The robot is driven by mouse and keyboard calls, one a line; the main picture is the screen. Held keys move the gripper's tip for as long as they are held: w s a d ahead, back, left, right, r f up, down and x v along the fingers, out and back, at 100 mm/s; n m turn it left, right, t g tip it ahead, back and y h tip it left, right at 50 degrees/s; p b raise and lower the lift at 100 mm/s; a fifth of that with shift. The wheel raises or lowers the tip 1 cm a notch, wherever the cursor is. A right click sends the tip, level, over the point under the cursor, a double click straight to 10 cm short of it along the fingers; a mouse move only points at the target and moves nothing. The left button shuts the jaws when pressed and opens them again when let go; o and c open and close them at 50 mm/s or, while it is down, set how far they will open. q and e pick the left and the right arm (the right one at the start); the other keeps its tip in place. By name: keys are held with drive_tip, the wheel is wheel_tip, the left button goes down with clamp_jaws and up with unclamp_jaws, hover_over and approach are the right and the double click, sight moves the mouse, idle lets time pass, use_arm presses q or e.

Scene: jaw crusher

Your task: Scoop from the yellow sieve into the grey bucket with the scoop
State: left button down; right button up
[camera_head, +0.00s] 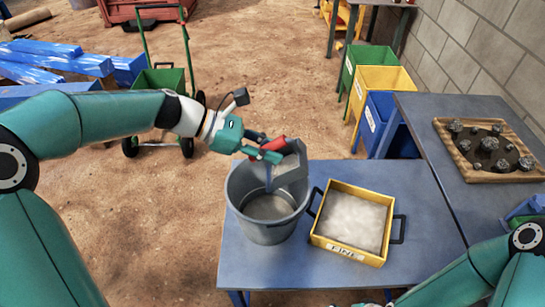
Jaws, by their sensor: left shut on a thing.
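My left gripper (266,150) is shut on the red handle (274,144) of the grey scoop (291,168). The scoop is tilted over the right side of the grey bucket (262,231), partly inside its opening. Pale grey material lies in the bottom of the bucket. I cannot tell whether material is falling from the scoop. The yellow sieve (346,251), labelled "FINE", stands just right of the bucket and holds whitish-grey powder. My right arm comes in at the lower right, but its gripper is not clearly seen.
The bucket and sieve stand on a blue table (400,180). A wooden tray (457,160) with several dark rocks lies on the table at the right. Green, yellow (378,82) and blue bins stand behind. A green hand cart (160,80) stands on the dirt floor.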

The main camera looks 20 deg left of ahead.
use_arm(q)
drive_tip(key=shift+s+a+f+t+h+b, duration=0.2)
drive_tip(key=shift+a+f+h+b, duration=0.35)
drive_tip(key=shift+b, duration=0.95)
drive_tip(key=shift+s+a+f+t+h+b, duration=0.2)
drive_tip(key=shift+a+h+b, duration=0.65)
drive_tip(key=shift+b, duration=0.65)
drive_tip(key=shift+s+a+t+h+b, duration=0.15)
drive_tip(key=shift+a+t+h+b, duration=0.25)
drive_tip(key=shift+h+b, duration=0.65)
drive_tip(key=shift+a, duration=0.1)
